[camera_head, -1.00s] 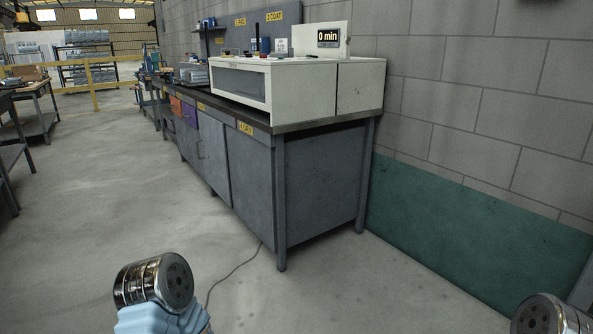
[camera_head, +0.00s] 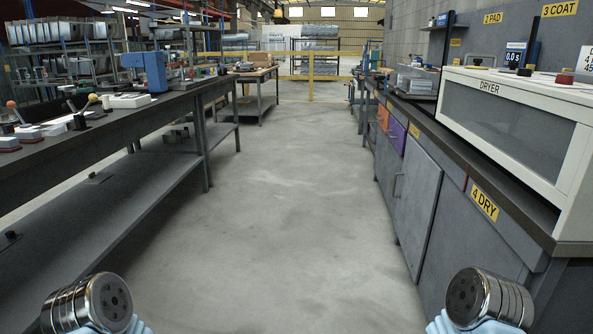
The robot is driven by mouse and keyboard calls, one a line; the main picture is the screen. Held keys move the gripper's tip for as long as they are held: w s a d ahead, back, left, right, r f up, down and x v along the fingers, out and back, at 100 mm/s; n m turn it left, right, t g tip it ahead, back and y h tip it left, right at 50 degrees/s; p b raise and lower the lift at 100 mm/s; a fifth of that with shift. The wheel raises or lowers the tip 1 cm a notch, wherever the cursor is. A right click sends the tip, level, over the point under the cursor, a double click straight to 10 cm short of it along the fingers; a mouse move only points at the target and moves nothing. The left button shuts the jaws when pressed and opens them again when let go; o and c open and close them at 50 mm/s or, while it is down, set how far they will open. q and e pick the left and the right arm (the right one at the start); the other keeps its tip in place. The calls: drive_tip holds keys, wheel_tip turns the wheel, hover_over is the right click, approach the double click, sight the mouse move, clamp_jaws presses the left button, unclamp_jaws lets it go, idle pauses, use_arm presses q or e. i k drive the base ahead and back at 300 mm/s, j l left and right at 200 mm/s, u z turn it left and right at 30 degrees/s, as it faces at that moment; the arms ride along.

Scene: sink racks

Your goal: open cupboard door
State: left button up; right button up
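The grey cupboard door (camera_head: 415,195) is on the front of the workbench at the right, below the orange and purple drawer fronts. It looks shut. A small handle (camera_head: 397,184) sits near its left edge. A wider grey panel (camera_head: 474,245) is nearer, under the yellow "4 DRY" label. Round metal joints of my left and right arms show at the bottom left and bottom right. Neither gripper's fingers are in view.
A white dryer (camera_head: 520,125) stands on the right bench top. A long workbench with a lower shelf (camera_head: 110,210) runs along the left. The concrete aisle (camera_head: 290,210) between is clear. A yellow barrier (camera_head: 312,78) crosses the far end.

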sight(421, 176)
drive_tip(key=i+l+u, duration=0.1)
drive_tip(key=i+u, duration=0.2)
drive_tip(key=i, duration=2.45)
drive_tip(key=i+z, duration=0.2)
drive_tip(key=z, duration=0.2)
drive_tip(key=i+j+z, duration=0.1)
drive_tip(key=z, duration=0.3)
drive_tip(key=i+j+z, duration=0.2)
drive_tip(key=z, duration=0.2)
drive_tip(key=i+j+z, duration=0.25)
drive_tip(key=z, duration=0.15)
